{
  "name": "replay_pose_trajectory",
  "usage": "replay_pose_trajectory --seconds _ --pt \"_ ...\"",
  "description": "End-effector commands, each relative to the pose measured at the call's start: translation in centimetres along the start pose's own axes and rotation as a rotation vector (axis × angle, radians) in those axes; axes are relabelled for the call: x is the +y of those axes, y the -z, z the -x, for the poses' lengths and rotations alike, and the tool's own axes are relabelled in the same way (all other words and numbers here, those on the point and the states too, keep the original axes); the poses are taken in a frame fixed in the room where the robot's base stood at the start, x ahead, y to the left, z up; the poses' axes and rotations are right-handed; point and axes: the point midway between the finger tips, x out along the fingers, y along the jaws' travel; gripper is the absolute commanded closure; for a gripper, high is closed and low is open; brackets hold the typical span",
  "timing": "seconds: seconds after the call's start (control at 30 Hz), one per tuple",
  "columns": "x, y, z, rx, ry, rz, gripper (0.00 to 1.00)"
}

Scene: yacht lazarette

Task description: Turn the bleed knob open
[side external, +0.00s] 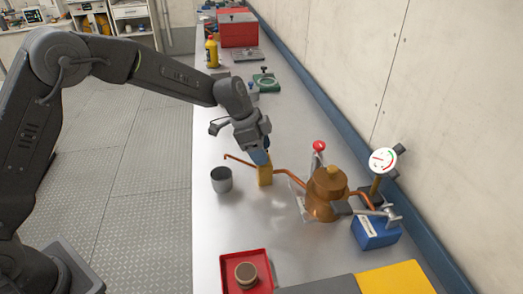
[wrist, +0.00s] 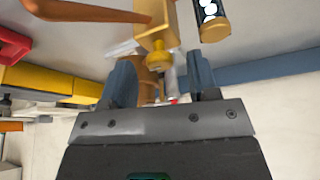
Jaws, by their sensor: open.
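A brass valve block (side external: 265,175) stands on the metal bench, with a copper pipe on either side. In the wrist view the block (wrist: 155,22) is at the top, and a small round yellow knob (wrist: 158,60), which looks like the bleed knob, sticks out of it. My gripper (side external: 262,158) is right at the top of the block and hides the knob in the side view. In the wrist view my gripper (wrist: 160,78) is open, with one blue finger on each side of the knob and gaps between. Whether the knob is turned cannot be told.
A grey cup (side external: 221,180) stands under the spout pipe (side external: 238,160). A copper pot (side external: 327,192), red-topped lever (side external: 319,147), gauge (side external: 383,160) and blue box (side external: 376,231) crowd the right. A red tray (side external: 230,285) is at the front. Bench left of the pot is mostly clear.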

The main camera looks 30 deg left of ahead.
Motion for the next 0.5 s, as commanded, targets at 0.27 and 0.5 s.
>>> replay_pose_trajectory --seconds 0.27,0.5 --pt "-0.1 0.0 5.4 0.003 0.005 0.0 0.45" --pt "-0.1 0.0 10.4 0.001 0.002 0.001 0.45"
